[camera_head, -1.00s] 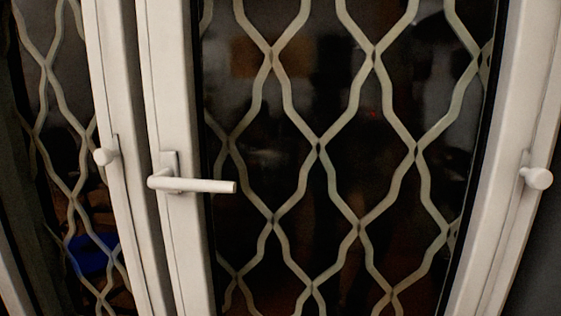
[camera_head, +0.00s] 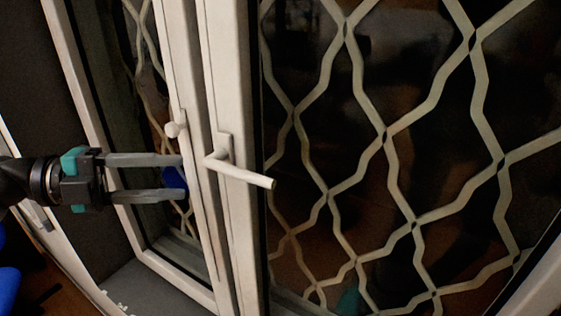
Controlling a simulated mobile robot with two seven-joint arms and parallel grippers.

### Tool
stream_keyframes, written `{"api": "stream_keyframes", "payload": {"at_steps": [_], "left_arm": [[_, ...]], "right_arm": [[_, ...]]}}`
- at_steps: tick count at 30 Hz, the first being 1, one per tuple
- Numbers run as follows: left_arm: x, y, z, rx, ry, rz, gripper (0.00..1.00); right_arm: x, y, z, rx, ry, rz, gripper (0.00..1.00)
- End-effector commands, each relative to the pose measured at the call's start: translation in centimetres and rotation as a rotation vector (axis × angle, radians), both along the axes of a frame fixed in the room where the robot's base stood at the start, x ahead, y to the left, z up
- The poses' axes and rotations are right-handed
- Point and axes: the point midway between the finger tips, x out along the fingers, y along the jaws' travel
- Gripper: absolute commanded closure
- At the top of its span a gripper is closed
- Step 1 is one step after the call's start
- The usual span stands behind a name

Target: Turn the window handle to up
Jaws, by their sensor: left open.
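The white window handle (camera_head: 240,171) sits on the white frame of the right-hand window sash (camera_head: 240,240). Its lever lies nearly level and points right, tilted a little down in the picture. My left gripper (camera_head: 182,177) comes in from the left with two grey fingers apart, one above the other. It is empty. Its fingertips end to the left of the handle in the picture, in front of the neighbouring frame post, and I see no contact with the handle. My right gripper is not in view.
A round white knob (camera_head: 175,129) sticks out from the left post, just above the fingertips. A wavy metal grille (camera_head: 387,140) spans the dark glass. A grey sill (camera_head: 130,288) lies at lower left, and blue things (camera_head: 8,282) show at the left edge.

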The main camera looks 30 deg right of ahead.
Motion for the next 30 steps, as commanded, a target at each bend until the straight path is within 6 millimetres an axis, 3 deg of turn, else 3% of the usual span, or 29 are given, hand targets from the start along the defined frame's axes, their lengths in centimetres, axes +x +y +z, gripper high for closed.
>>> {"api": "stream_keyframes", "payload": {"at_steps": [5,21,30], "left_arm": [[-0.7,-1.5,-0.1,0.01,-0.006,-0.013,0.49],[-3.5,-12.0,-1.5,0.005,-0.005,-0.012,0.49],[-4.1,-14.5,-1.8,0.006,-0.007,-0.008,0.49]], "right_arm": [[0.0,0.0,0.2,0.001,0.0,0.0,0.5],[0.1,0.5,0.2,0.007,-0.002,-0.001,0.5],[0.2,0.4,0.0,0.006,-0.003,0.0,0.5]]}}
